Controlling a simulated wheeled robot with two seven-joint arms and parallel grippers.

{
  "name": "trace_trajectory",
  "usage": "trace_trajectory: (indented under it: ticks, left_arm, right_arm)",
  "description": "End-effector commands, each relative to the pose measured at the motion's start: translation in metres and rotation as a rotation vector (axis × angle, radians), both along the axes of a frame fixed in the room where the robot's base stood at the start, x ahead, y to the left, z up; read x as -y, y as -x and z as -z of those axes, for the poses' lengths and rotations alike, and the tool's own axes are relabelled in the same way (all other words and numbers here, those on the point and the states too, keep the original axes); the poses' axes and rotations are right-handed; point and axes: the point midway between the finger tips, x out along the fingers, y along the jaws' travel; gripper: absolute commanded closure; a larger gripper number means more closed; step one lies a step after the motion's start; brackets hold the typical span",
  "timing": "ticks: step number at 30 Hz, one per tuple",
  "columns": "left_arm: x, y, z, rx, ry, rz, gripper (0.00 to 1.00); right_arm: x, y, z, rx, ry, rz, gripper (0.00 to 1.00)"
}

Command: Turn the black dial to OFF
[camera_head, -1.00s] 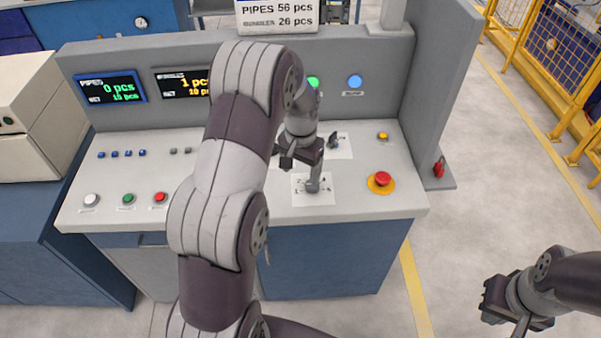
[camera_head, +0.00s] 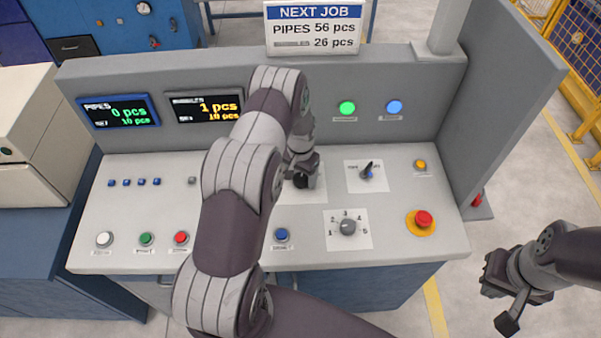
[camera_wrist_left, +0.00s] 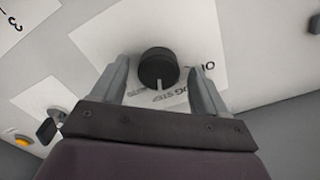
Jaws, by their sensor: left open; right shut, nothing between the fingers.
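The black dial (camera_head: 301,181) is on a white label plate on the console top, partly hidden by my left arm in the head view. In the left wrist view the black dial (camera_wrist_left: 157,66) is round, with a pale pointer mark facing the gripper's palm. Lettering on its plate is partly covered by the right-hand finger, so I cannot read which word the mark faces. My left gripper (camera_wrist_left: 160,72) is open, with one finger on each side of the dial and visible gaps. My right gripper (camera_head: 508,312) is shut and empty, off the console's right front.
A grey numbered knob (camera_head: 347,228), a small black lever switch (camera_head: 367,171), a blue button (camera_head: 281,235) and a red emergency button (camera_head: 423,219) are nearby. The console's grey side wall (camera_head: 505,95) rises at the right. Open floor lies beyond it.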

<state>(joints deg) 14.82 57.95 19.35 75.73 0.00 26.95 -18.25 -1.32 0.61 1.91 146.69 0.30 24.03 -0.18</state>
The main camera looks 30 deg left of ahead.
Motion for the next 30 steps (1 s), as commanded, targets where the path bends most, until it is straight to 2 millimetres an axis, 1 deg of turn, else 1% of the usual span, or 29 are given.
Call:
trace_trajectory:
  ticks: [2,5,6,7,8,14,20,26,30]
  left_arm:
    - [0.0,0.0,0.0,0.0,0.0,0.0,0.26]
    - [0.0,0.0,0.0,0.0,0.0,0.0,0.55]
    - [0.0,0.0,0.0,0.0,0.0,0.0,0.69]
    - [0.0,0.0,0.0,0.0,0.0,0.0,0.78]
    - [0.0,0.0,-0.001,0.0,0.0,0.0,0.82]
    - [0.0,0.0,-0.001,0.0,0.0,-0.007,0.82]
    - [0.0,-0.001,0.0,0.001,0.0,-0.064,0.82]
    - [-0.001,-0.001,0.002,0.003,-0.001,-0.199,0.82]
    - [-0.001,-0.001,0.002,0.002,0.0,-0.328,0.82]
  right_arm:
    - [0.0,0.0,0.0,0.0,0.0,0.0,1.0]
    - [0.0,0.0,0.0,0.0,0.0,0.0,1.0]
    - [0.0,0.0,0.0,0.0,0.0,0.0,1.0]
    - [0.0,0.0,0.0,0.0,0.0,0.0,1.0]
    - [0.0,0.0,0.0,0.0,0.0,0.0,1.0]
    - [0.0,0.0,0.001,0.0,0.0,0.0,1.0]
    - [0.0,0.0,0.008,0.0,0.0,0.0,1.0]
    - [0.0,0.0,0.021,0.0,0.0,0.0,1.0]
    - [0.0,0.0,0.032,0.0,0.0,0.0,1.0]
